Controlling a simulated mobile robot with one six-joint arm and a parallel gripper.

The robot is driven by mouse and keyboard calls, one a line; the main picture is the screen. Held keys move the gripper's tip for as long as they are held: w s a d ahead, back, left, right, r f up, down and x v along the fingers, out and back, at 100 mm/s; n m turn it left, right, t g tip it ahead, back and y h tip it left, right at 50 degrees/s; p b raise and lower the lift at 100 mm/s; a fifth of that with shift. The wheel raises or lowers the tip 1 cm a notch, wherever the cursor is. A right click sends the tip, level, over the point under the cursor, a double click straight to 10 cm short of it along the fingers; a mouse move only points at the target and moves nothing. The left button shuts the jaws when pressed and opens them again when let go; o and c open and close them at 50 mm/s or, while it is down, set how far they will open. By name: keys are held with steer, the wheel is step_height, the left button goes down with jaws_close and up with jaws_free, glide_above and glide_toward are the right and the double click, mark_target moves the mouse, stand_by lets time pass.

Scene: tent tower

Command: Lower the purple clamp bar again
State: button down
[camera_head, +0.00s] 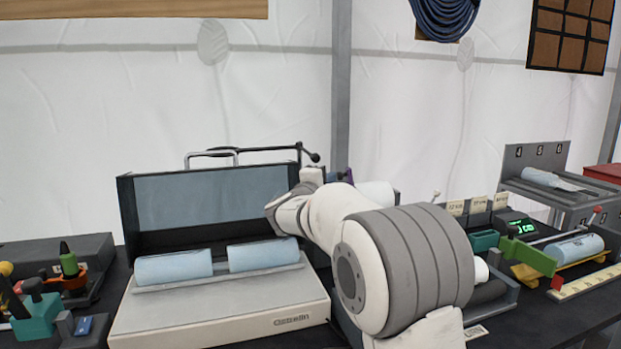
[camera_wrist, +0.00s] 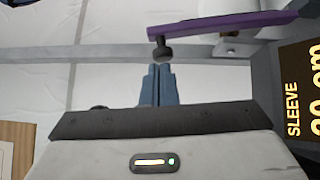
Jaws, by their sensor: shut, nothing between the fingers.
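The purple clamp bar (camera_wrist: 222,25) crosses the top of the wrist view, slightly tilted, with a dark round knob (camera_wrist: 162,50) at its left end. My gripper (camera_wrist: 158,70) is shut and empty, its blue-grey fingers together. The fingertips point at the knob and appear just short of it in the picture; I cannot tell whether they touch. In the head view only a small purple piece (camera_head: 347,175) shows behind my arm. The rest of the bar and the gripper's fingers are hidden there.
A dark panel labelled "SLEEVE" (camera_wrist: 292,108) stands close on the right in the wrist view. In the head view, a grey machine (camera_head: 222,318) with two pale blue rolls is left of my arm. A green-display device (camera_head: 518,228) and another blue roll (camera_head: 574,247) are at right.

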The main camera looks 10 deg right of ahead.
steer(key=shift+w+d+f, duration=0.1)
steer(key=shift+w+d, duration=0.15)
steer(key=shift+a, duration=0.1)
